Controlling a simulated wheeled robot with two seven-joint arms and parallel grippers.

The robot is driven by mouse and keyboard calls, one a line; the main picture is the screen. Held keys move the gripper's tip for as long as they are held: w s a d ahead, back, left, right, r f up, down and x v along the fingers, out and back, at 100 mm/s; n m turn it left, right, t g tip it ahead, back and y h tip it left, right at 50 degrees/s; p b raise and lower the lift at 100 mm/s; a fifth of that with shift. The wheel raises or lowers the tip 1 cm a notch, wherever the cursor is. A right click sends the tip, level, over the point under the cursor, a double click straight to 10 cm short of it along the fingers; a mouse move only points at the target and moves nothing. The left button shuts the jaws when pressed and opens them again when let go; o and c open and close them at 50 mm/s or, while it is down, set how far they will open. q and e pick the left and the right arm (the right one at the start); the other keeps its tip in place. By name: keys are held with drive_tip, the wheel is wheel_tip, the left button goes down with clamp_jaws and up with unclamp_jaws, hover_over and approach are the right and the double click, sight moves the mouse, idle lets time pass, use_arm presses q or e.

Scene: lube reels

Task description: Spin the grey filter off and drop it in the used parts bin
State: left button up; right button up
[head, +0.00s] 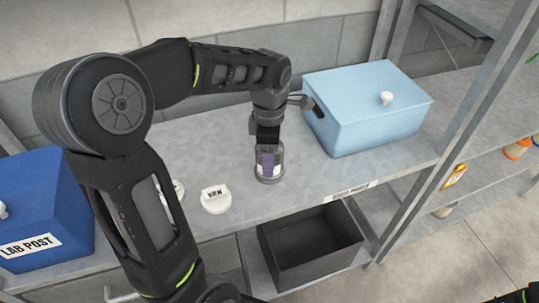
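A grey filter (269,177) with a purple patch on its side stands upright on the grey bench top. My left gripper (267,152) points straight down over it, with its fingers at the filter's upper part. The gripper hides the filter's top, and I cannot tell whether the fingers are closed on it. A dark grey open bin (277,247) sits on the lower shelf, below and right of the filter. It looks empty, and I see no readable label on it. My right gripper is not in view.
A light blue lidded box (372,122) stands right of the filter. A dark blue box (42,207) marked LAB POST stands far left. A white lettered cap (215,203) lies left of the filter. A metal upright (462,125) rises beyond the bin, with small bottles on shelves to its right.

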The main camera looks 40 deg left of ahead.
use_arm(q)
drive_tip(key=n, duration=0.3)
drive_tip(key=shift+d+f+b, duration=0.1)
drive_tip(key=shift+f+b, duration=0.1)
drive_tip(key=shift+b, duration=0.15)
drive_tip(key=shift+s+n, duration=0.1)
drive_tip(key=shift+n, duration=0.9)
drive_tip(key=shift+f+n, duration=0.1)
drive_tip(key=shift+n, duration=0.5)
drive_tip(key=n, duration=0.4)
drive_tip(key=shift+s+b, duration=0.1)
drive_tip(key=shift+b, duration=0.3)
